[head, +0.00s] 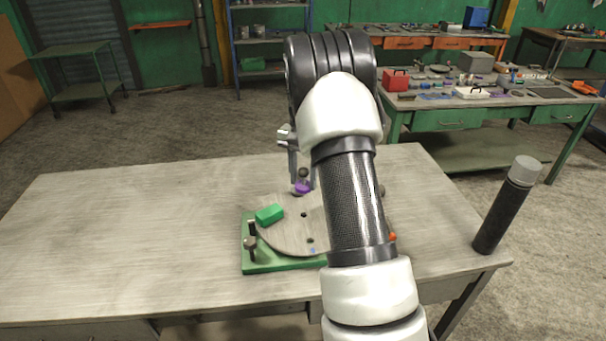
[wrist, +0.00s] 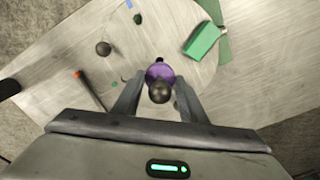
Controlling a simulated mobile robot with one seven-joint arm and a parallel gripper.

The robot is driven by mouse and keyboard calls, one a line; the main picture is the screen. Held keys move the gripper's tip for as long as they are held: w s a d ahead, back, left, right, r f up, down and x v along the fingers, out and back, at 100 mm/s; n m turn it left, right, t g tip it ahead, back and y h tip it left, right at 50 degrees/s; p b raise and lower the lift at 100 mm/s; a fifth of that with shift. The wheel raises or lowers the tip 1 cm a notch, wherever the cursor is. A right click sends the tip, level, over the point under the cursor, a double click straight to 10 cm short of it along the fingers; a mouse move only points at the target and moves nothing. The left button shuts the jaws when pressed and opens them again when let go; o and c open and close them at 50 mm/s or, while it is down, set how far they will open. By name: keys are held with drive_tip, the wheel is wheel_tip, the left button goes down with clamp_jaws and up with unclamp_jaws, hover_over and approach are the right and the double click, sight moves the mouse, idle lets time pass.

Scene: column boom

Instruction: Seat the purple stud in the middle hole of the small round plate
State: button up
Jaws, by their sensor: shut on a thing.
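The small round plate (head: 288,235) is grey and lies on a green base on the table. My arm hides its right part. A dark hole (head: 304,214) shows near its middle and another nearer its front edge. My gripper (head: 302,183) is shut on the purple stud (head: 302,188), which has a dark round knob on top. In the wrist view the stud (wrist: 160,73) sits between the fingertips over the plate (wrist: 165,25), with a dark spot just beyond it. I cannot tell the gap under the stud.
A green block (head: 269,214) lies on the plate's left side. The green base (head: 257,265) carries a dark knobbed post (head: 251,246) at its left. A black cylinder with a grey cap (head: 509,203) stands at the table's right edge. The table's left side is clear.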

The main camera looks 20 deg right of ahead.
sight(304, 185)
drive_tip(key=shift+f+b, duration=1.8)
drive_tip(key=shift+f, duration=1.15)
drive_tip(key=shift+f, duration=0.2)
drive_tip(key=shift+f+b, duration=1.35)
drive_tip(key=shift+f, duration=0.8)
drive_tip(key=o, duration=0.8)
drive_tip(key=shift+r, duration=0.1)
drive_tip(key=shift+r+p, duration=2.4)
drive_tip(key=shift+r, duration=1.3)
